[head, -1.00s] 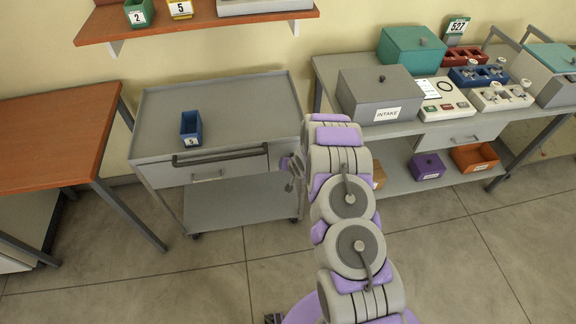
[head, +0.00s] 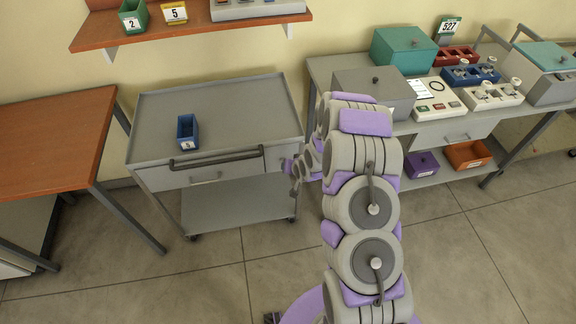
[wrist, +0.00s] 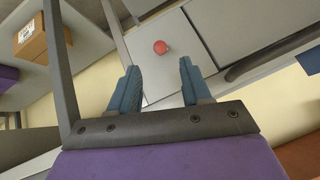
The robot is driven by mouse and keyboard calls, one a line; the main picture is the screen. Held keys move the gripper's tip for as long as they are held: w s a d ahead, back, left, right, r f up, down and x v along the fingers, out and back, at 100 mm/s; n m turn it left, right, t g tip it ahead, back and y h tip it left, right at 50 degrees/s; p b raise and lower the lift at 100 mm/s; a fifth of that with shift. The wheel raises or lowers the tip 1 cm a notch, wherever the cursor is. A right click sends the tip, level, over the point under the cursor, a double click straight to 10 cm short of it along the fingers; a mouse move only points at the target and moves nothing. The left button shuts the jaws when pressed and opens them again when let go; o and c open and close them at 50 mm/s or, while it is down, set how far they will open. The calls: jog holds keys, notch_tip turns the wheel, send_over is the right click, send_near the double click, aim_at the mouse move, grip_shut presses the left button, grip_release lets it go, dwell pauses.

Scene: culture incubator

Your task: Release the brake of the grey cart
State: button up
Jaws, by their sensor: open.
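The grey cart (head: 240,102) stands between the wooden table and the workbench, with a dark handle bar (head: 215,158) along its front. In the wrist view, a round red knob (wrist: 160,47) sits on a pale plate on the cart's front, beside the end of the dark bar (wrist: 275,48). My gripper (wrist: 160,84) is open, its two blue fingers apart and empty. The knob shows beyond the fingertips, between their lines, apart from both. In the head view my gripper is by the cart's front right corner, mostly hidden by my arm, and the knob cannot be made out.
A blue bin (head: 187,132) stands on the cart top. The wooden table (head: 50,145) is at left and a shelf (head: 190,28) hangs above. The workbench (head: 450,125) at right carries boxes and devices, with a purple bin (head: 421,164) below. Floor in front is clear.

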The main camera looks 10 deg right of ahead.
jog(key=v, duration=0.6)
jog(key=shift+p, duration=0.4)
jog(key=s+r+n+g+h, duration=0.15)
jog(key=s+r+g, duration=0.35)
jog(key=s+r, duration=1.1)
jog(key=s+r+g, duration=0.1)
jog(key=s+r, duration=0.3)
jog(key=s, duration=0.4)
jog(key=s+a+r+g, duration=0.1)
jog(key=s+r+g, duration=0.1)
jog(key=s+r, duration=0.3)
jog(key=s+a+r+n+g, duration=0.1)
jog(key=s+r, duration=0.4)
jog(key=s, duration=0.7)
jog(key=shift+s+r+g, duration=0.2)
jog(key=shift+s+g, duration=0.1)
